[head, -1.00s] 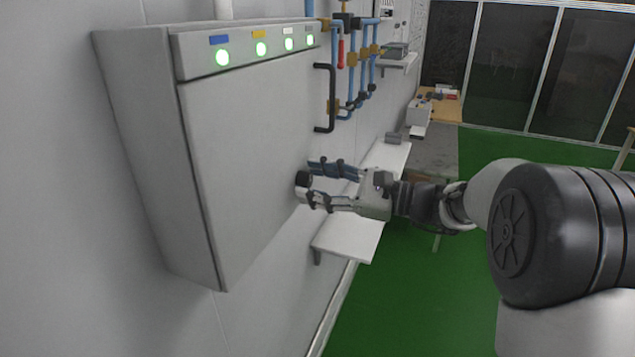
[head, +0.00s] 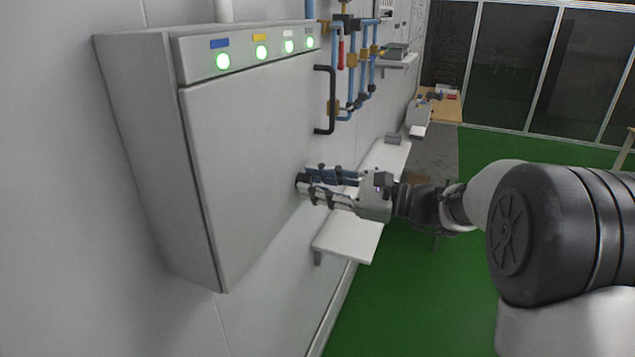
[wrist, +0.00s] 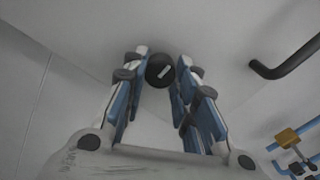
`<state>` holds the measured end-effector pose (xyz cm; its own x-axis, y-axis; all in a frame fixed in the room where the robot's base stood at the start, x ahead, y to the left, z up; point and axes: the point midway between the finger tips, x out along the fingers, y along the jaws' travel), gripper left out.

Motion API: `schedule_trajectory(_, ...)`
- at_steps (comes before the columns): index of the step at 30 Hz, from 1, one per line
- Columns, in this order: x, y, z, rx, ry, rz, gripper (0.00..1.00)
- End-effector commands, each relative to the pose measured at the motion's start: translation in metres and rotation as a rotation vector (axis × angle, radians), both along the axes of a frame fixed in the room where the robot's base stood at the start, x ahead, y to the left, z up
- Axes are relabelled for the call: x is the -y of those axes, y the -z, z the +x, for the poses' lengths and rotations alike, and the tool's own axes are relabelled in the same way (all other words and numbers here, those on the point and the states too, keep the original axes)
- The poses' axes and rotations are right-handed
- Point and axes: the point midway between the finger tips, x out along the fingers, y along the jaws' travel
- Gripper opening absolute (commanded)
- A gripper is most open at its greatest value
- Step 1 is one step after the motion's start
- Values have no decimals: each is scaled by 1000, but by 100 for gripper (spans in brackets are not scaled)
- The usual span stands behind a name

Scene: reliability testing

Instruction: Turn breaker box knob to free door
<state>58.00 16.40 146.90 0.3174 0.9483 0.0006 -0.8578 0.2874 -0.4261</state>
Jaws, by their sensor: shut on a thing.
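The grey breaker box (head: 250,150) is fixed to the wall at the left, with its door closed. Its round black knob (wrist: 160,71) has a pale bar mark, which looks tilted in the wrist view. In the head view the knob is mostly hidden behind the fingertips at the door's lower right edge. My gripper (head: 308,180) is shut on the knob, with one finger on each side of it. The gripper also shows in the wrist view (wrist: 160,78). A black door handle (head: 330,100) stands on the door above and to the right of the knob.
Green lights (head: 222,61) glow along the box's top panel. Blue pipes (head: 350,70) with brass fittings run along the wall beyond the box. A white shelf (head: 345,240) sits below my gripper. Green floor (head: 400,300) lies open to the right.

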Motion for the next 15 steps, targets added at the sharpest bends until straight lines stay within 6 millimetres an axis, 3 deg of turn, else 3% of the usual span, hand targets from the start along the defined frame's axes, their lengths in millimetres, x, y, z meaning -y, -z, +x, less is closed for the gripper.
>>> schedule_trajectory(15,0,-5,0,-361,0,131,2)
